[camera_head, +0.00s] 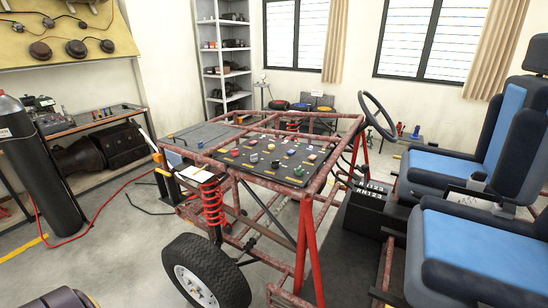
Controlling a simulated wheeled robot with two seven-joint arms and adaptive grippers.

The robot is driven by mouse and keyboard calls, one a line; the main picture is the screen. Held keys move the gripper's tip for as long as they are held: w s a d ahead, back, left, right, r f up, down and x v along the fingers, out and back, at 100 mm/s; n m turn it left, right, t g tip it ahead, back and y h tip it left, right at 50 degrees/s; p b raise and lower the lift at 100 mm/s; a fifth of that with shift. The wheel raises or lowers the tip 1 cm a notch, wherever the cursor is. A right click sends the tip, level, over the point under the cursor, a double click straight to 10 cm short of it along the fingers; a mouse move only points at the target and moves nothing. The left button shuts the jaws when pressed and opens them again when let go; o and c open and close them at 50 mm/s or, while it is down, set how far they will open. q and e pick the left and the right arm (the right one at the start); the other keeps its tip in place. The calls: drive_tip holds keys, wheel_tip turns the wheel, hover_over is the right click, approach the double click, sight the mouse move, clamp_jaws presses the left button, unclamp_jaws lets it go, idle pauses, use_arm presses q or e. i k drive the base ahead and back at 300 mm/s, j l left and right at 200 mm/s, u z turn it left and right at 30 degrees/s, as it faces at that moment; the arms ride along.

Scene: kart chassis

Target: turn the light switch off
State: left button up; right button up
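A dark control panel (284,172) lies nearly flat on top of the rusty red tubular kart chassis (305,240), near the middle of the head view. It carries several small knobs, buttons and switches in red, yellow, blue, green and grey. They are too small to tell which one is the light switch or how it is set. Neither of my grippers is in view, and nothing covers the panel.
A wheel (203,275) and red spring (212,204) are at the chassis's near side. Blue-black seats (470,250) and a steering wheel (378,115) stand right. A gas cylinder (38,160) with a red hose stands left. Some floor (110,235) between is clear.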

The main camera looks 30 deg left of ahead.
sight(275, 163)
drive_tip(key=j+z, duration=0.3)
drive_tip(key=j, duration=0.15)
drive_tip(key=k+j+z, duration=0.1)
drive_tip(key=j+z, duration=0.15)
drive_tip(key=j, duration=0.2)
drive_tip(key=k+j+z, duration=0.15)
drive_tip(key=j+z, duration=0.15)
drive_tip(key=j, duration=0.15)
drive_tip(key=k+j+z, duration=0.15)
drive_tip(key=j+z, duration=0.15)
drive_tip(key=j, duration=0.1)
